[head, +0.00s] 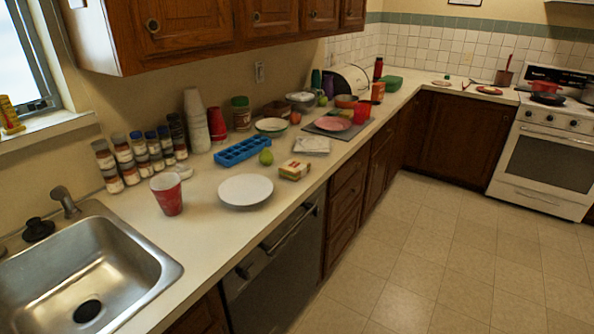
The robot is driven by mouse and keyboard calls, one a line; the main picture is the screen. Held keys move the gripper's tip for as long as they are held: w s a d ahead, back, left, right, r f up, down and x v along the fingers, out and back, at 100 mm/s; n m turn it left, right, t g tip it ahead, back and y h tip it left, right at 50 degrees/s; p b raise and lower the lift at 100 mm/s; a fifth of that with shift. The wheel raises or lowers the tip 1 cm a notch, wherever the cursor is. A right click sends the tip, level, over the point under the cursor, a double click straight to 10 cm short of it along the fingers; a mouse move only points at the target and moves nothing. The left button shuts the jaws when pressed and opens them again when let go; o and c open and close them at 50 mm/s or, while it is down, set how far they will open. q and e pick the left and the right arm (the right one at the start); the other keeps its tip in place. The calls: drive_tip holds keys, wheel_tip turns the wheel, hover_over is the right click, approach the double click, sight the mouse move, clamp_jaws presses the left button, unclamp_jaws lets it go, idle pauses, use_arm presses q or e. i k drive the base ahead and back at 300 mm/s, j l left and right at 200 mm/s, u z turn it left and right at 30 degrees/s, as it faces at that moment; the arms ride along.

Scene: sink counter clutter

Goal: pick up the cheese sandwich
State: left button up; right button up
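I cannot pick out the cheese sandwich for certain. A small yellowish block with red and green marks (294,170) lies near the counter's front edge, right of a white plate (246,190); at this size I cannot tell whether it is a sandwich or a box. A flat whitish packet (311,145) lies just behind it. Neither of my grippers is in the head view.
A steel sink (150,262) is at the lower left, with a red cup (167,194) beyond it. A blue tray (243,151), a green fruit (266,157) and several jars crowd the back. Wall cabinets (190,30) overhang the counter. The tiled floor (430,240) is clear.

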sight(295, 169)
drive_tip(key=i+l, duration=0.5)
drive_tip(key=l, duration=0.25)
drive_tip(key=i+l+u, duration=0.1)
drive_tip(key=i+l, duration=0.4)
drive_tip(key=l, duration=0.25)
